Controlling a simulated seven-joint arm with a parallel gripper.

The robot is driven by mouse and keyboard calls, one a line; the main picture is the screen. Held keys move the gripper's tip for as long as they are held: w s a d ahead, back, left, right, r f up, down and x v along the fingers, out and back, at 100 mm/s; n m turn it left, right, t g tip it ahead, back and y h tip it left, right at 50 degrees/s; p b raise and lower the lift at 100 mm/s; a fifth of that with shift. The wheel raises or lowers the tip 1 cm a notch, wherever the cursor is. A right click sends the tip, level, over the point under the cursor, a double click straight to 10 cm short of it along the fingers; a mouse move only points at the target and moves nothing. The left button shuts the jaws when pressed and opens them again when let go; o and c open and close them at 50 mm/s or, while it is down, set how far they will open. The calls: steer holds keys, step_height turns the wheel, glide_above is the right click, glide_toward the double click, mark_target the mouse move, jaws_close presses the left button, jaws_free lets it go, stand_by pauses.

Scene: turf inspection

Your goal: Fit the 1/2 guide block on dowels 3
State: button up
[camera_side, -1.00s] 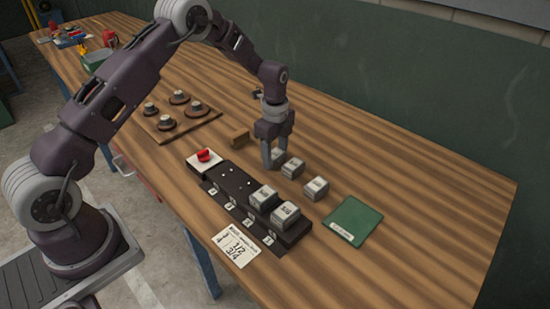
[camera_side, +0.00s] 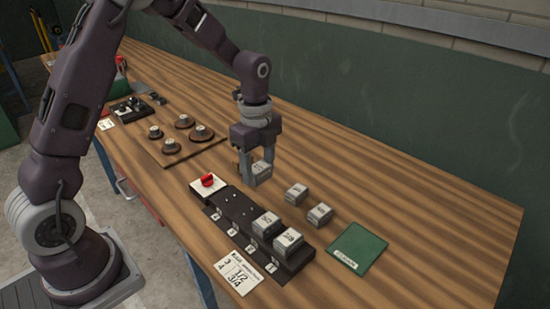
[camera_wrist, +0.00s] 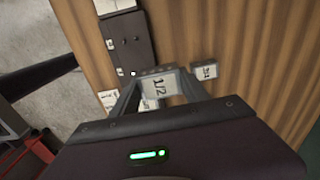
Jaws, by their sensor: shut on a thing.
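My gripper (camera_side: 257,165) is shut on a grey block (camera_side: 261,172). In the wrist view the block (camera_wrist: 158,86) between the fingers reads 1/2. It hangs above the table, behind and apart from the black dowel rail (camera_side: 224,202). The rail's two places nearest the red knob are bare, with small light dowel tips (camera_side: 238,205). The other two places carry grey blocks (camera_side: 266,223) and (camera_side: 289,240). Small white number tags (camera_side: 232,231) run along the rail's front; I cannot read them reliably. Part of the rail also shows in the wrist view (camera_wrist: 126,45).
Two loose grey blocks (camera_side: 296,194) and (camera_side: 320,214) stand behind the rail. A white plate with a red knob (camera_side: 207,181) sits at its left end. A card (camera_side: 238,272) lies in front, a green mat (camera_side: 357,248) to the right, a board with round pieces (camera_side: 181,143) at left.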

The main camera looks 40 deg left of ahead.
glide_above(248, 214)
steer(key=shift+f, duration=2.9)
steer(key=shift+f, duration=1.05)
steer(key=o, duration=1.6)
